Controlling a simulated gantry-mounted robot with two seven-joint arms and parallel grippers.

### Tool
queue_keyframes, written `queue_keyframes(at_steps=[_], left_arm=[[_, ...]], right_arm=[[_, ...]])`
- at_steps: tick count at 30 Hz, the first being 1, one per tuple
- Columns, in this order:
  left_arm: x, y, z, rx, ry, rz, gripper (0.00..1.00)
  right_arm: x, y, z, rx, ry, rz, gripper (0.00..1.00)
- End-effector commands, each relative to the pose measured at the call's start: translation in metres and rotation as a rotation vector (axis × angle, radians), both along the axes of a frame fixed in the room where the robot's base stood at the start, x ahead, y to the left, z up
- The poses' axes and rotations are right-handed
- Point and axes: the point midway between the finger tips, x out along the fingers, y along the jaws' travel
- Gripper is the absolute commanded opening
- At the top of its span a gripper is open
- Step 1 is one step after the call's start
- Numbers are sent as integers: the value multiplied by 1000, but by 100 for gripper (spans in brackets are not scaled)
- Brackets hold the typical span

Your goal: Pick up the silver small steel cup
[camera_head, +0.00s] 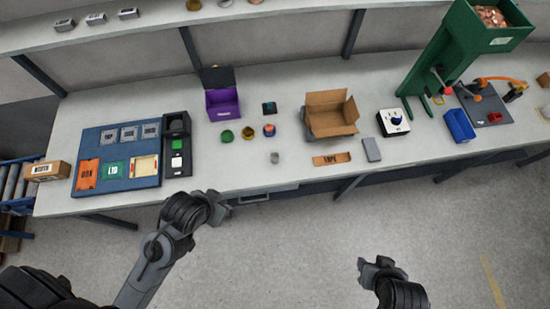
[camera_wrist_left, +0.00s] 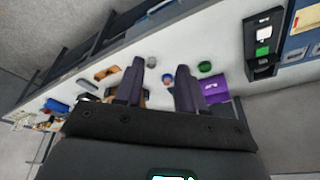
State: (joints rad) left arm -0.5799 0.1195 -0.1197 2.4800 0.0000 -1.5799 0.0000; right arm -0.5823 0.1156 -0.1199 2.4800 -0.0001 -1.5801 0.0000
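The silver small steel cup (camera_head: 275,157) stands on the workbench near its front edge, left of the TAPE strip. In the left wrist view a small grey cup (camera_wrist_left: 151,61) shows beyond my fingers, beside the tip of one. My left gripper (camera_head: 218,207) hangs in front of the bench edge, left of the cup and apart from it. In the left wrist view its two fingers (camera_wrist_left: 160,75) are spread with nothing held. My right gripper (camera_head: 377,268) is over the floor, well away from the cup; its fingers are too small to judge.
A purple box (camera_head: 222,111) and an open cardboard box (camera_head: 331,120) stand farther back. The TAPE strip (camera_head: 331,159) lies to the right.

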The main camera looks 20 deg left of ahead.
Motion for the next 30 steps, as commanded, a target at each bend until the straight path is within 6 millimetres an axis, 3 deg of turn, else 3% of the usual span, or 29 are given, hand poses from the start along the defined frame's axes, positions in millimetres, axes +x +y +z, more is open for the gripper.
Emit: queue_keyframes(at_steps=[1, 6, 19, 23, 30], left_arm=[[0, 0, 0, 0, 0, 0, 48], [0, 0, 0, 0, 1, 0, 70], [1, 0, 0, 28, -10, -88, 70], [15, -3, 5, 89, -94, -282, 70], [57, -25, -4, 368, -355, -896, 70]], right_arm=[[0, 0, 0, -1, 0, 1, 43], [0, -2, 0, -7, 0, 4, 43], [0, -2, 0, -8, -1, 6, 43], [1, -1, 0, -6, -2, 4, 43], [1, 0, -1, 0, -3, 1, 43]])
